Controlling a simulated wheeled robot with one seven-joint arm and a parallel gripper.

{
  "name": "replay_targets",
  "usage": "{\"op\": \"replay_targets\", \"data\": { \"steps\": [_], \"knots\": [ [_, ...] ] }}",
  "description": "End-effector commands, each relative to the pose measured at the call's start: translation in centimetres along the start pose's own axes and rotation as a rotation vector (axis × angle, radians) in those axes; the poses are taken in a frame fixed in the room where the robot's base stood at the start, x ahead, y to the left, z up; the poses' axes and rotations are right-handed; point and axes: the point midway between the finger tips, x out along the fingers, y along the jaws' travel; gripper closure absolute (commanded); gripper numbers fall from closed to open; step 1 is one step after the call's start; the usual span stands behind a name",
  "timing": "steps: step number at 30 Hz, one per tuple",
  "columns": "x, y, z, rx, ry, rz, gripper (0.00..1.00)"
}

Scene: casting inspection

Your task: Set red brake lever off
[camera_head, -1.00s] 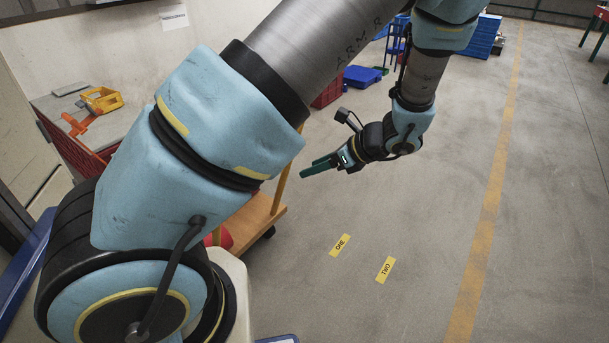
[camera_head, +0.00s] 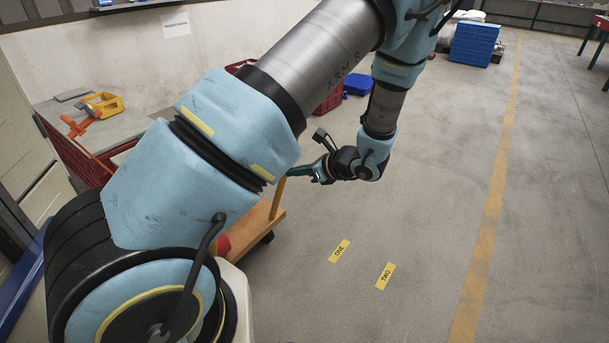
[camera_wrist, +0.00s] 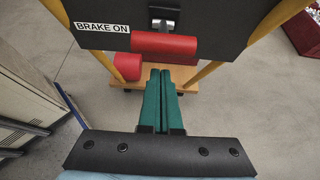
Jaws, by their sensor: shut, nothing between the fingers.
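In the wrist view the red brake lever (camera_wrist: 164,43) is a horizontal red bar under a dark and metal bracket on a black panel (camera_wrist: 212,17). A white label (camera_wrist: 102,27) on the panel reads "BRAKE ON". My gripper (camera_wrist: 161,72) has green fingers held together and empty. Their tips lie just below the red bar in the picture; I cannot tell if they touch it. In the head view my gripper (camera_head: 290,171) is at the wooden cart's upright, and my arm hides the panel and lever.
The wooden cart deck (camera_head: 262,224) has yellowish posts. A red cylinder (camera_wrist: 127,66) lies on it, left of my fingers. A grey cabinet (camera_wrist: 25,115) stands at left in the wrist view. Floor around markers ONE (camera_head: 339,251) and TWO (camera_head: 385,276) is clear.

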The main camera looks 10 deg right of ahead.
Motion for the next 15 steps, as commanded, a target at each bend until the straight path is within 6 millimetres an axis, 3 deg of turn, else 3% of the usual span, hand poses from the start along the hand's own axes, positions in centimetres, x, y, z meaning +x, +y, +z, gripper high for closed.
{"op": "replay_targets", "data": {
  "steps": [6, 15],
  "knots": [
    [-0.54, 0.08, 1.64, 0.0, 0.0, 0.002, 1.0],
    [-0.58, 0.08, 1.72, 0.001, 0.0, 0.002, 1.0]
  ]
}}
